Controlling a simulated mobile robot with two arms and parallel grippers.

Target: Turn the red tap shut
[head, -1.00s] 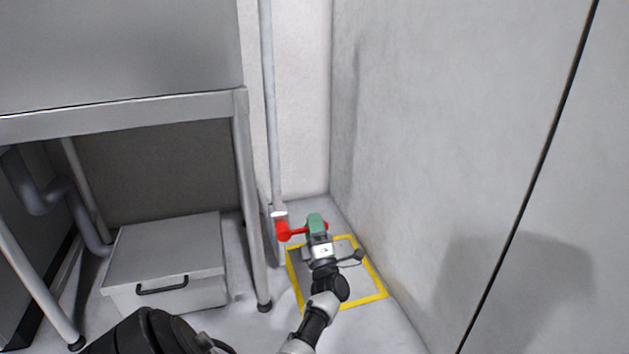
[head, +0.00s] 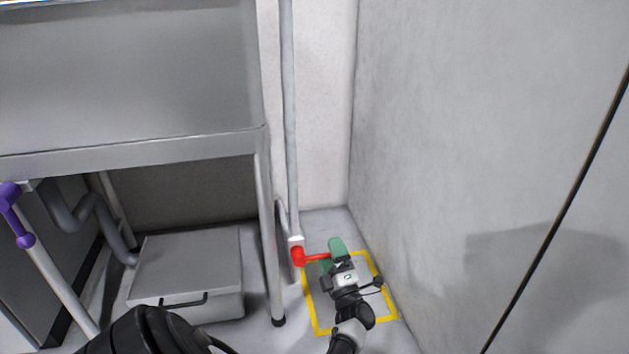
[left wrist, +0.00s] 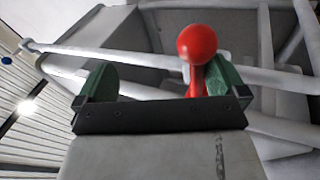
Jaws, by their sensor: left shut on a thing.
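The red tap (head: 298,256) sits low on the grey upright pipe in the corner, and its lever points right. In the left wrist view, the lever's red ball end (left wrist: 197,43) stands up against the right finger of my left gripper (left wrist: 162,84). The left finger is apart from it. My right gripper is not in view.
A steel table or sink (head: 130,148) stands at the left; its front leg (head: 270,240) is near the pipe. A grey lidded box (head: 185,265) is under it. A purple handle (head: 14,212) shows at the far left. A yellow floor square (head: 388,300) lies beneath my gripper; a wall is close right.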

